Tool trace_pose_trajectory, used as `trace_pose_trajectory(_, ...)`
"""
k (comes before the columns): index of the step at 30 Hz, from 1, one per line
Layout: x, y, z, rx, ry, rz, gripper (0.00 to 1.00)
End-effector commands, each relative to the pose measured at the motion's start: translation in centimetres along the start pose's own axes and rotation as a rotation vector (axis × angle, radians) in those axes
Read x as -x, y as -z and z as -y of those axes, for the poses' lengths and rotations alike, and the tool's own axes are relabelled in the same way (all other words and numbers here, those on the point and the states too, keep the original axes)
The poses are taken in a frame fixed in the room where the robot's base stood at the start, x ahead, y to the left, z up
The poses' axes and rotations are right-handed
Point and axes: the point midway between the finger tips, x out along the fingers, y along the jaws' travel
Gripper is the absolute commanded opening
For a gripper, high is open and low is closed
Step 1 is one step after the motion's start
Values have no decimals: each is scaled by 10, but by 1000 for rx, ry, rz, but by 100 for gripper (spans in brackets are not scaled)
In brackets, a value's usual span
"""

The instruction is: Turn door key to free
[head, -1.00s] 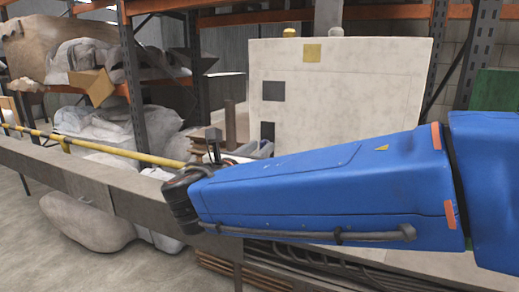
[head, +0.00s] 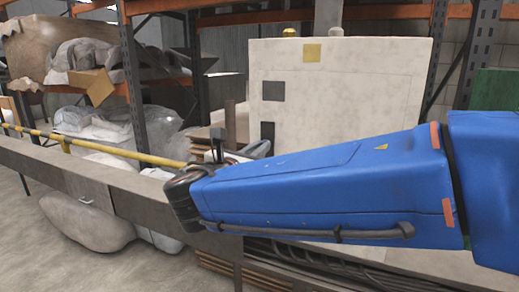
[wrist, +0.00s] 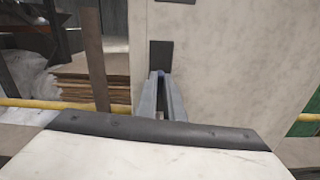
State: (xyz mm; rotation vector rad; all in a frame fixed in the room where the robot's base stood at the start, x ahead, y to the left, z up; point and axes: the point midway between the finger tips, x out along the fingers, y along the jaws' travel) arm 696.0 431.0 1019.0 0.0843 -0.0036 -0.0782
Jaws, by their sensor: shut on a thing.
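The door is a pale upright panel (head: 345,90) with a yellow square near its top and dark square plates down its left side. In the wrist view, the lowest dark plate (wrist: 161,55) is straight ahead on the pale panel (wrist: 240,60). My gripper (wrist: 160,76) has its two grey fingers brought together at the lower edge of this plate. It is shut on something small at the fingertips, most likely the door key. The key itself is hidden between the fingers, so its angle cannot be told. In the head view my blue arm covers most of the gripper.
A yellow rail (head: 110,150) and a grey beam (head: 90,190) run across the left. Racks with wrapped bundles (head: 100,125) stand behind them. A green panel (head: 493,110) is at the right. Stacked boards and dark pipes lie below my arm.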

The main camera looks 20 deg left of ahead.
Motion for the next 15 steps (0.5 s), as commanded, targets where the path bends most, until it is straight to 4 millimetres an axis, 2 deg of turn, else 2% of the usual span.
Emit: trace_pose_trajectory(15,0,0,2,-442,0,-1,0)
